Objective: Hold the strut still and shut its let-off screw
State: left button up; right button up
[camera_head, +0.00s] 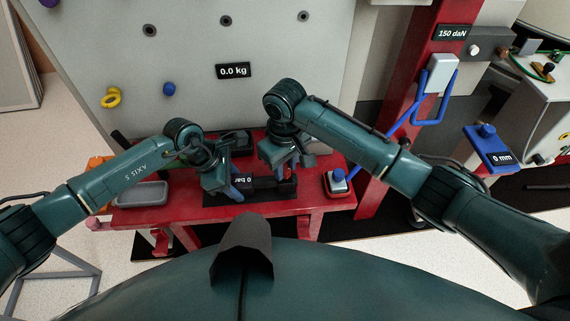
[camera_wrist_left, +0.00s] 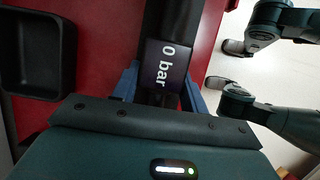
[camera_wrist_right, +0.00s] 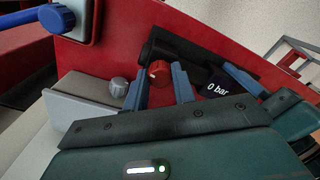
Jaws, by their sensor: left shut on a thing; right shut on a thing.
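The strut is a black cylinder with a "0 bar" display, lying on the red bench; it shows in the head view (camera_head: 264,183) and the left wrist view (camera_wrist_left: 165,20). My left gripper (camera_head: 236,191) has its blue fingers on both sides of the strut body, beside the display (camera_wrist_left: 163,66). The let-off screw is a red knob (camera_wrist_right: 159,73) at the strut's end. My right gripper (camera_wrist_right: 160,90) has its blue fingers shut around this knob. My left gripper's fingers (camera_wrist_right: 243,80) also show further along the strut. The fingertips' exact contact is hidden.
A grey knob (camera_wrist_right: 118,86) on a grey block stands close beside my right gripper. A blue-knobbed box (camera_head: 338,181) sits at the bench's right end. A grey tray (camera_head: 141,194) lies at its left, a black tray (camera_wrist_left: 32,52) near my left gripper. A red post (camera_head: 410,90) rises right.

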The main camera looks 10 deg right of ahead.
jog(key=m, duration=0.3)
jog(key=shift+m, duration=0.3)
jog(key=m, duration=0.4)
jog(key=shift+m, duration=0.3)
jog(key=m, duration=0.4)
jog(key=shift+m, duration=2.1)
jog(key=o, duration=1)
jog(key=shift+r, duration=0.1)
